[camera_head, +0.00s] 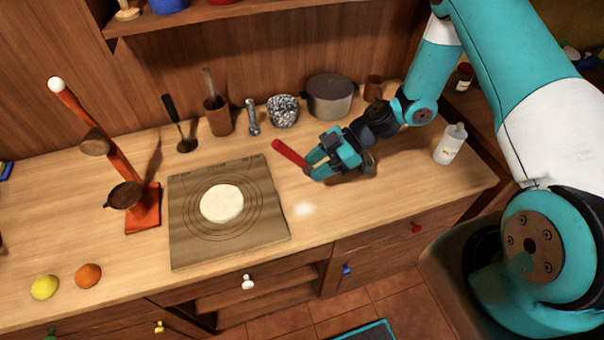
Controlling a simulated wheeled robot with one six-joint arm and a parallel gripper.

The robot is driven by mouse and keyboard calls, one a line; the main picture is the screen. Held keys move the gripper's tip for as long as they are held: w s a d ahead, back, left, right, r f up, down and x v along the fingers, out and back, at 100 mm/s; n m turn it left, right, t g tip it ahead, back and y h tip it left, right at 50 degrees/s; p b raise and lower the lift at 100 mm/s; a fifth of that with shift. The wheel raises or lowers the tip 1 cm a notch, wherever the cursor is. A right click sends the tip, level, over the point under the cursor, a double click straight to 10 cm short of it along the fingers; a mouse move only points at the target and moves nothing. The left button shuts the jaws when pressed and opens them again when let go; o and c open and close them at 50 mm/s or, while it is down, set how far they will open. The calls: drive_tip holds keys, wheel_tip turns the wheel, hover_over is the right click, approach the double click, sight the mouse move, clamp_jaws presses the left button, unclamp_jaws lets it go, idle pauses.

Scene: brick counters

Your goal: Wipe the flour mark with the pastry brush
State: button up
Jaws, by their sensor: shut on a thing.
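The flour mark (304,209) is a small soft white patch on the wooden counter, just right of the pastry mat. The pastry brush shows as a red handle (289,154), tilted, with its upper end toward the left. My gripper (312,170) is shut on the red brush near the handle's lower right end. It is above and slightly right of the flour mark in the picture. The brush's bristles are not clearly visible, and I cannot tell whether the brush touches the counter.
A pastry mat (185,241) with round dough (222,203) lies left of the mark. A grey pot (331,95), a patterned bowl (283,110) and a utensil cup (218,117) stand behind. A white bottle (449,144) stands right. The counter's front right is clear.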

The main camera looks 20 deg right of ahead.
drive_tip(key=shift+d+r, duration=0.25)
drive_tip(key=shift+d, duration=0.25)
wheel_tip(320, 180, down, 5)
drive_tip(key=b, duration=0.2)
drive_tip(key=shift+w+b, duration=0.1)
drive_tip(key=shift+b, duration=0.3)
